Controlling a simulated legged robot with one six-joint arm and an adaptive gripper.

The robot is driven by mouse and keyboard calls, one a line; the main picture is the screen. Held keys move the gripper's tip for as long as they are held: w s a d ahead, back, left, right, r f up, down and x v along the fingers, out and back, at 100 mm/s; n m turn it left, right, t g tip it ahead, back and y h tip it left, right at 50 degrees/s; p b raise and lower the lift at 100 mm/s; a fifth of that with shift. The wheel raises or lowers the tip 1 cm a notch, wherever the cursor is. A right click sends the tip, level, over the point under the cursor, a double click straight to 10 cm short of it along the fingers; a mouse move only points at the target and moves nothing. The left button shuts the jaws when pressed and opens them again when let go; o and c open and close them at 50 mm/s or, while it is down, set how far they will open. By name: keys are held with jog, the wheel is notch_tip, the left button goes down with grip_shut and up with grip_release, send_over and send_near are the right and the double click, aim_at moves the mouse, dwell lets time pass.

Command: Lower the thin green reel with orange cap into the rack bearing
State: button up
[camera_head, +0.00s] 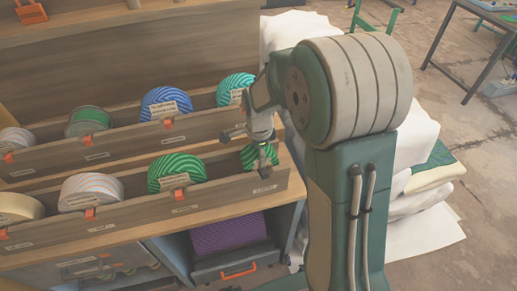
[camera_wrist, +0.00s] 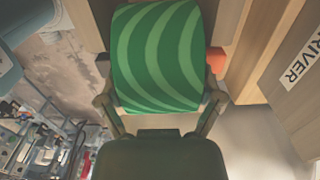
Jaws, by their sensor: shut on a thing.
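The thin green reel (camera_wrist: 158,55) with swirling light stripes is between the fingers of my gripper (camera_wrist: 160,102) in the wrist view. Its orange cap (camera_wrist: 216,60) shows at the reel's right side; a dark end shows at the left. In the head view the reel (camera_head: 249,158) is at the right end of the front row of the wooden rack (camera_head: 230,187), and my gripper (camera_head: 262,146) is on it from above. The rack's front board hides the reel's lower part. The bearing itself is hidden, and I cannot tell whether the reel touches it.
A wider green striped reel (camera_head: 177,171) sits to the left in the same row, beside a white reel (camera_head: 91,191). A teal reel (camera_head: 235,88) and a blue reel (camera_head: 166,104) are in the row behind. White cloth (camera_head: 295,35) lies beyond the rack's right end.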

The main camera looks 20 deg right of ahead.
jog(key=o, duration=1.1)
jog(key=shift+c, duration=0.2)
notch_tip(320, 180, up, 11)
jog(key=shift+f, duration=0.2)
jog(key=shift+r, duration=0.55)
jog(key=shift+r, duration=0.1)
jog(key=s+r+n+t, duration=0.2)
jog(key=s+r+n, duration=0.1)
jog(key=s+n, duration=0.6)
jog(key=s+r+n+t, duration=0.3)
jog(key=s+n, duration=0.6)
jog(key=s, duration=0.3)
jog(key=shift+r+t, duration=0.3)
jog(key=shift+r, duration=0.25)
